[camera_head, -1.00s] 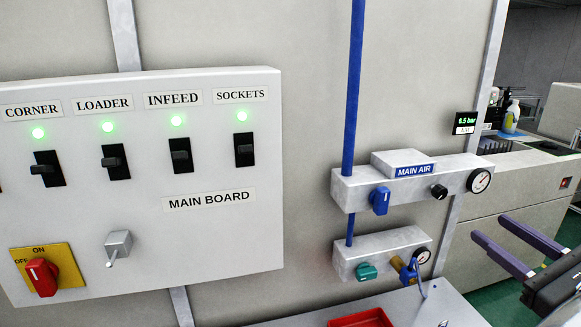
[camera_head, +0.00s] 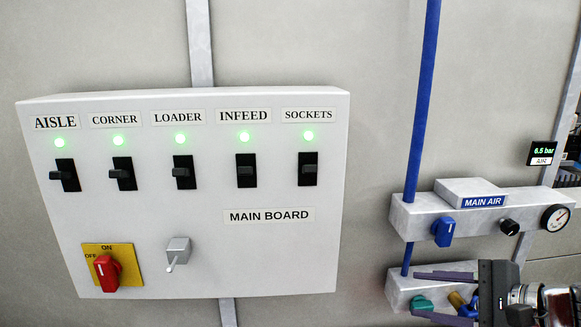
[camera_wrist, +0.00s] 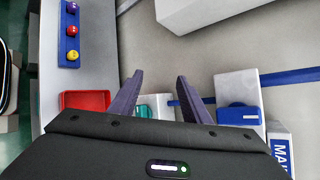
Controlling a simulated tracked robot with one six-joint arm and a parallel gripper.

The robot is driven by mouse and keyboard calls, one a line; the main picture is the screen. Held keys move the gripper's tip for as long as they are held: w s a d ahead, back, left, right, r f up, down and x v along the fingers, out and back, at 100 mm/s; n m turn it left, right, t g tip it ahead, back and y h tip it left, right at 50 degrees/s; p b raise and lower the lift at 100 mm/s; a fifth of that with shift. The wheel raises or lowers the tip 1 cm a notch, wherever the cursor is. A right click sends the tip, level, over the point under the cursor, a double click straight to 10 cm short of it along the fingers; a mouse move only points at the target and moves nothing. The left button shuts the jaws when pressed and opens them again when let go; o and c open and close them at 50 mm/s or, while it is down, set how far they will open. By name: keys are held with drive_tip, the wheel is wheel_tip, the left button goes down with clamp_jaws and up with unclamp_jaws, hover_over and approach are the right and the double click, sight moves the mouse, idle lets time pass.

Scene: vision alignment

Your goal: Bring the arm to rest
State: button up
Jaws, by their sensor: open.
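My gripper (camera_head: 446,297) shows at the lower right of the head view, with its two dark purple fingers pointing left. The fingers are apart with nothing between them. They overlap the lower air manifold in the picture; I cannot tell whether they touch it. In the wrist view my gripper (camera_wrist: 158,95) has both fingers spread and empty, with the wall and the manifold beyond them.
The main board (camera_head: 190,215) has several switches under green lights and a red knob (camera_head: 107,272). The main air block (camera_head: 480,212) with a blue knob (camera_head: 443,231) is above my gripper. In the wrist view are a red tray (camera_wrist: 87,99) and a button strip (camera_wrist: 70,31).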

drive_tip(key=s+a+f+n+g+h, duration=0.15)
drive_tip(key=a+f+n+g, duration=0.3)
drive_tip(key=a+n, duration=0.5)
drive_tip(key=s+a+f+n+h, duration=0.2)
drive_tip(key=s+n+h, duration=0.4)
drive_tip(key=s+n, duration=0.2)
drive_tip(key=shift+s, duration=0.95)
drive_tip(key=shift+t, duration=0.25)
idle(1.6)
